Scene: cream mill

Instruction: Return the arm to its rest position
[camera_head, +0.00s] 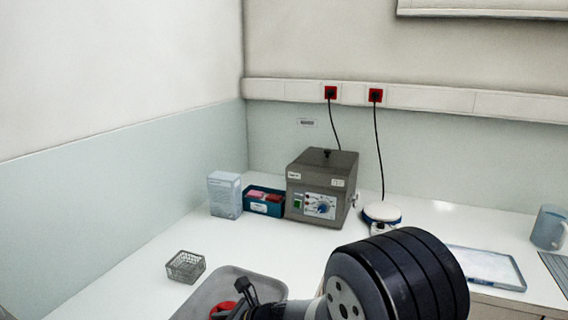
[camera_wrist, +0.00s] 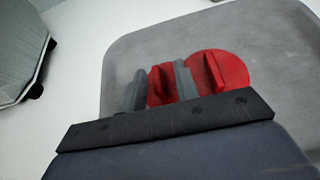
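My gripper (camera_head: 246,290) is low over a grey tray (camera_head: 190,308) at the bottom of the head view. In the wrist view, my gripper's two grey fingers (camera_wrist: 158,88) stand apart. Two red pieces with raised ridges show on the tray (camera_wrist: 125,50). One red piece (camera_wrist: 161,86) shows between the fingers, with no clear grip on it. The other, a round red piece (camera_wrist: 230,70), lies to the right of the fingers. In the head view only some red (camera_head: 222,309) shows beside the gripper; my arm hides much of the tray.
A wire basket (camera_head: 186,267) stands left of the tray. Behind are a light box (camera_head: 224,195), a teal bin (camera_head: 263,208), a grey device with a dial (camera_head: 322,187) and a round white-and-blue device (camera_head: 382,215). A flat tray (camera_head: 486,268) and mug (camera_head: 549,228) are right.

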